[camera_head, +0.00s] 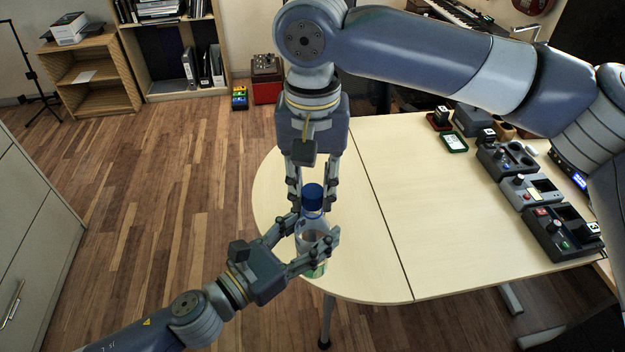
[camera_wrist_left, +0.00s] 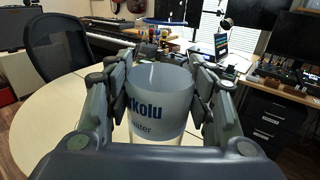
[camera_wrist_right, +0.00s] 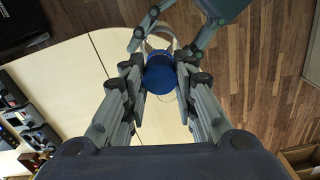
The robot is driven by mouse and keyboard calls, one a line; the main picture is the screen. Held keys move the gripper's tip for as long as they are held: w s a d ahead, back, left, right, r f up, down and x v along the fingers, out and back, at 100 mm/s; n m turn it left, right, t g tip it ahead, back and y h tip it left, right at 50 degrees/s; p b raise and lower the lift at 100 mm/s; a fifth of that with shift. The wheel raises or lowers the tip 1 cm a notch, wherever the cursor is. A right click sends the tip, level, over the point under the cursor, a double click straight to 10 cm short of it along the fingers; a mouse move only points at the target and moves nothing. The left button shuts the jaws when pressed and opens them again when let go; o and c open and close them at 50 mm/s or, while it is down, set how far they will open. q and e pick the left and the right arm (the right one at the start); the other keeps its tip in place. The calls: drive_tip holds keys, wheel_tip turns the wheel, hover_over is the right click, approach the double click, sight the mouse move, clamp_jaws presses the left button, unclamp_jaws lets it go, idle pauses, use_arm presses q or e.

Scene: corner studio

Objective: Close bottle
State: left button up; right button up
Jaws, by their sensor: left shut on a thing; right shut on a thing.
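A clear bottle (camera_head: 311,238) with a pale label and a green lower part is upright near the rounded table end in the head view. Its printed label (camera_wrist_left: 158,112) fills the middle of the left wrist view. My left gripper (camera_head: 315,226) is shut around the bottle's body from the lower left. A blue cap (camera_head: 312,194) is at the bottle's top, and it also shows in the right wrist view (camera_wrist_right: 168,87). My right gripper (camera_head: 312,204) reaches down from above, shut on the cap. I cannot tell whether the cap is tight or whether the bottle touches the table.
The pale table (camera_head: 400,220) is bare around the bottle and across its middle. Several grey devices with knobs (camera_head: 530,190) line its right side. A grey cabinet (camera_head: 35,240) stands at the left. Wooden shelves (camera_head: 90,75) stand at the back.

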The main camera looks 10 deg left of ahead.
drive_tip(key=shift+f, duration=0.55)
idle(0.4)
drive_tip(key=m, duration=0.6)
drive_tip(key=shift+m, duration=0.4)
drive_tip(key=m, duration=0.9)
drive_tip(key=o, duration=0.7)
